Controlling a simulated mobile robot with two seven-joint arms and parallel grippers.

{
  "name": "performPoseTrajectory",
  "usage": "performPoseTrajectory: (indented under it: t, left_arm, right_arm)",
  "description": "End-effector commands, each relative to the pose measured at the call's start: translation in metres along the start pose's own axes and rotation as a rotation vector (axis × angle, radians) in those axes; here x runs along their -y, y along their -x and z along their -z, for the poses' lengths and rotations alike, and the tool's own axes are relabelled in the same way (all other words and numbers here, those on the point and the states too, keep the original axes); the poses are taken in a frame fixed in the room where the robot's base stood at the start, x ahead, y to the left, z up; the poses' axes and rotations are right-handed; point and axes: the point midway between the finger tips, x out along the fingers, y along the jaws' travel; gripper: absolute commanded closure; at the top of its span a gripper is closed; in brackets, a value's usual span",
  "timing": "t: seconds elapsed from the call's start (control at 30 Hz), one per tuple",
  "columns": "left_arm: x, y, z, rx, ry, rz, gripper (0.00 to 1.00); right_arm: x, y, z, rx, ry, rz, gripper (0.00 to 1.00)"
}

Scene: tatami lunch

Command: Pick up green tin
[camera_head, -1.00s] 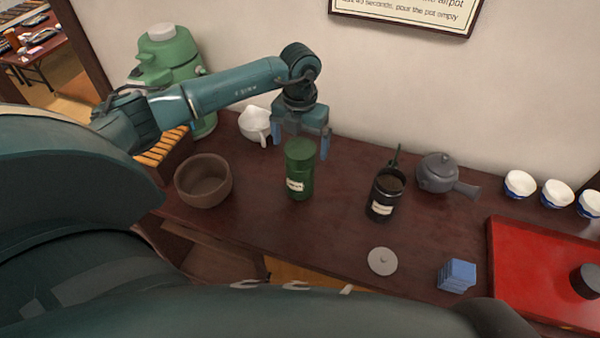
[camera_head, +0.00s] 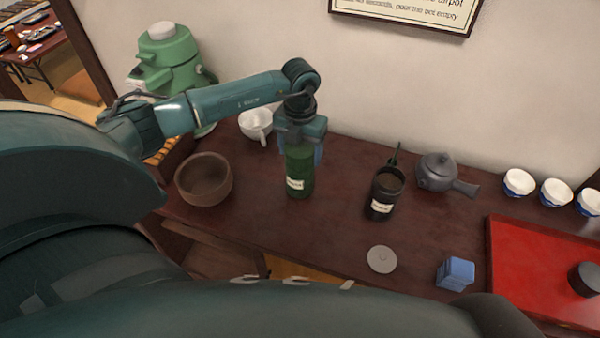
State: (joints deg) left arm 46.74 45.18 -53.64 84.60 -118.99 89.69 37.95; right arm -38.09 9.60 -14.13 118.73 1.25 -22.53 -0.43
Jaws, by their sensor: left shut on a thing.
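The green tin (camera_head: 299,172) stands upright on the dark wooden counter, with a pale label on its front. My left gripper (camera_head: 301,150) points down over it from above and is shut on its upper part. The gripper hides the tin's lid. The tin's base appears to be at the counter surface; I cannot tell whether it is touching. My right gripper is not in view.
A brown bowl (camera_head: 204,180) is left of the tin, and a white cup (camera_head: 257,124) is behind it. An open black tin (camera_head: 383,195), grey teapot (camera_head: 440,173), grey lid (camera_head: 381,259), blue box (camera_head: 455,274) and red tray (camera_head: 530,272) are to the right.

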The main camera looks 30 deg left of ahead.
Motion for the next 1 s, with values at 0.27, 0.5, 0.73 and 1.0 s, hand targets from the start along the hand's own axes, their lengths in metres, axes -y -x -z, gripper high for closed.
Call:
performPoseTrajectory:
  t: [0.27, 0.5, 0.73, 1.0]
  left_arm:
    - [0.000, 0.000, 0.000, 0.001, 0.000, 0.000, 0.68]
    - [0.000, 0.001, -0.001, 0.002, 0.001, 0.000, 0.74]
    - [0.000, 0.020, -0.002, 0.006, -0.001, 0.002, 0.74]
    - [0.000, 0.074, -0.001, 0.006, -0.001, 0.002, 0.74]
  right_arm:
    - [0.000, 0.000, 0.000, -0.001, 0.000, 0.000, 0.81]
    - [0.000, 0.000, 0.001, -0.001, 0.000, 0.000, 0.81]
    - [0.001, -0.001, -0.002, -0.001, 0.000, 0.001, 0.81]
    - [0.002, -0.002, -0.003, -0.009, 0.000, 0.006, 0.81]
